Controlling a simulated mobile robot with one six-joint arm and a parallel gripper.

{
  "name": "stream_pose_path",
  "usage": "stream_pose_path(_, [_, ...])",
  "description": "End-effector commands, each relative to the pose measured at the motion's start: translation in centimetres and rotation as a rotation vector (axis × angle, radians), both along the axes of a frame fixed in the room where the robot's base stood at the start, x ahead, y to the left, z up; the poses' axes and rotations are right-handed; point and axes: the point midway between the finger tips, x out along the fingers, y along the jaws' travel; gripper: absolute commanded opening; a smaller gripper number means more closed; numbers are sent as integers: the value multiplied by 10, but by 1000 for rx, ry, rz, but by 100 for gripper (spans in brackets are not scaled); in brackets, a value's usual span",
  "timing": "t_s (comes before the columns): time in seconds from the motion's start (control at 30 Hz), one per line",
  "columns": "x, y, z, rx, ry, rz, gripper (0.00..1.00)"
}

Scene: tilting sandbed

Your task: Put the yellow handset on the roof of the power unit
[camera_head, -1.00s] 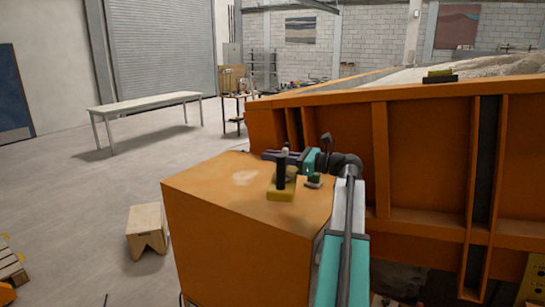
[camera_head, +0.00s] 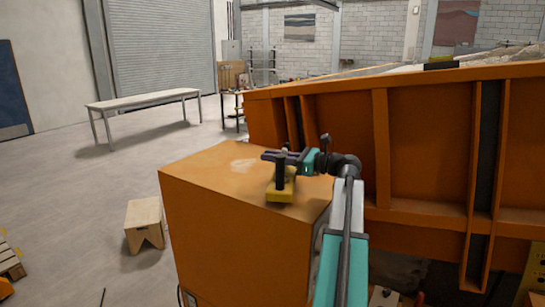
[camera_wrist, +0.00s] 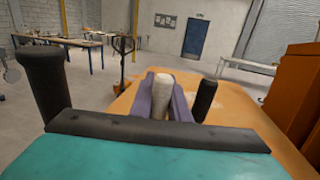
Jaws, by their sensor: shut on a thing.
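The power unit is the big orange box in the head view, and its flat roof (camera_head: 215,168) is in the middle. The yellow handset (camera_head: 281,193) is over the roof's right part, with a black post standing up from it. I cannot tell whether its underside touches the roof. The handset's yellow body is hidden there.
The orange sandbed wall (camera_head: 340,130) rises close behind and right of the power unit. A wooden stool (camera_head: 144,222) stands on the floor to the left. A long bench (camera_head: 143,100) is farther back. The roof's left part is bare.

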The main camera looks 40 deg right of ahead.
Motion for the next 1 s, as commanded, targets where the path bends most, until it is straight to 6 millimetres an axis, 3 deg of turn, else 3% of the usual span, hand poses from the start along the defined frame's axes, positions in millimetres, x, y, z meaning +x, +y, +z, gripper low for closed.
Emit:
stream_pose_path(0.23, [0, 0, -13, 1, -2, 0, 0])
stream_pose_path(1.0, [0, 0, -16, 1, -2, 0, 0])
